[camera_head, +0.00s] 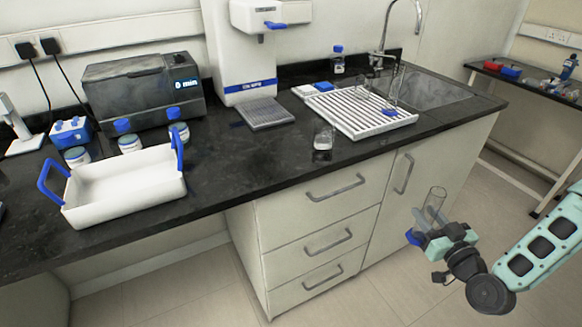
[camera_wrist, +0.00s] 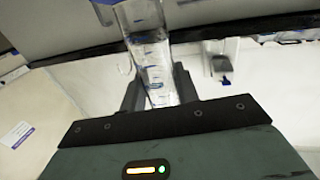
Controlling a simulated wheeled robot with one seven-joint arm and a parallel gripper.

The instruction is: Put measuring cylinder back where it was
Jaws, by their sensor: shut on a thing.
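The clear measuring cylinder (camera_head: 436,201) is in my gripper (camera_head: 428,236), held in front of the cabinet and below the counter top. It leans slightly, and a blue part shows by the fingers at its lower end. In the wrist view the cylinder (camera_wrist: 147,45) stands between the two dark fingers, with printed marks on its wall. My gripper (camera_wrist: 155,88) is shut on it. The white ribbed drying rack (camera_head: 345,112) lies on the counter by the sink, up and left of my gripper. Clear glassware with a blue part (camera_head: 389,108) stands on the rack.
A small clear vessel (camera_head: 323,138) stands near the counter's front edge. A blue-capped bottle (camera_head: 338,62) is behind the rack. A white tray with blue handles (camera_head: 120,196) and a water dispenser (camera_head: 247,60) are further left. The floor around my gripper is clear.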

